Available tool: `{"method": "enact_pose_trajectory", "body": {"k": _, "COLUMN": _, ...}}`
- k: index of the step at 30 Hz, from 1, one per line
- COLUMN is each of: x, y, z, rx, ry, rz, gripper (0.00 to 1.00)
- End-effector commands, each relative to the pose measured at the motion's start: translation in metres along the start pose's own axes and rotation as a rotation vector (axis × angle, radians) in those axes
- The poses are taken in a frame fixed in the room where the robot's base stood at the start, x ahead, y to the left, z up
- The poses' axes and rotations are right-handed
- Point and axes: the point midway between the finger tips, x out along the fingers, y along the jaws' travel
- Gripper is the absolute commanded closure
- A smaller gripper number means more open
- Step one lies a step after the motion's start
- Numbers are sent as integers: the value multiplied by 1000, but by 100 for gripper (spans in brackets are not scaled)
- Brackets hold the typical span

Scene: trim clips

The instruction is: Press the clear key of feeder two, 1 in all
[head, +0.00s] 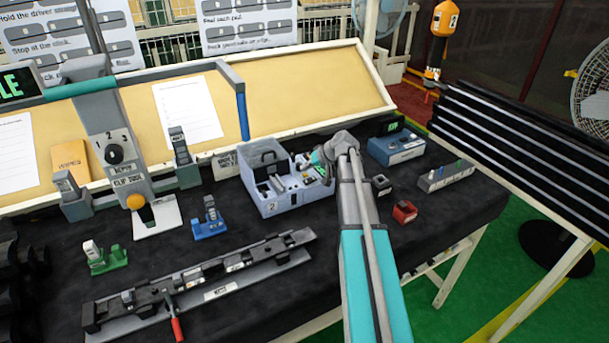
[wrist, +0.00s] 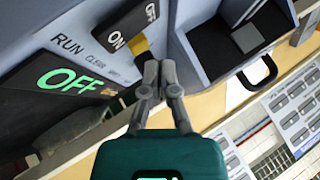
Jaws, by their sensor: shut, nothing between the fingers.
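Feeder two is the pale blue-grey box (head: 272,207) marked 2, in the middle of the bench in the head view. In the wrist view its panel (wrist: 50,30) fills the upper left, with RUN and CLEAR lettering, a green OFF display (wrist: 68,80) and a black ON/OFF rocker (wrist: 130,28). A yellow part (wrist: 141,47) shows just beyond my fingertips; I cannot tell whether it is the clear key. My gripper (wrist: 161,68) is shut and empty, its tips close to the panel. Whether they touch it is unclear. In the head view my arm covers the box's right side.
An open dark compartment (wrist: 215,50) lies right of the fingertips. A blue box (head: 396,148) and a small red block (head: 404,211) stand right of my arm. A long grey rail fixture (head: 200,278) lies at the front, and a clip tool stand (head: 115,150) rises at left.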

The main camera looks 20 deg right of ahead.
Motion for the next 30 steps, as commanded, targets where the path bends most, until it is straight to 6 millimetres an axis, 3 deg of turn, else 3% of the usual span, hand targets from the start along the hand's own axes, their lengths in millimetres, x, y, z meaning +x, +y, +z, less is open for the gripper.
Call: {"method": "enact_pose_trajectory", "body": {"k": 30, "x": 6, "y": 3, "z": 4, "rx": -1, "ry": -1, "rz": -1, "gripper": 100}}
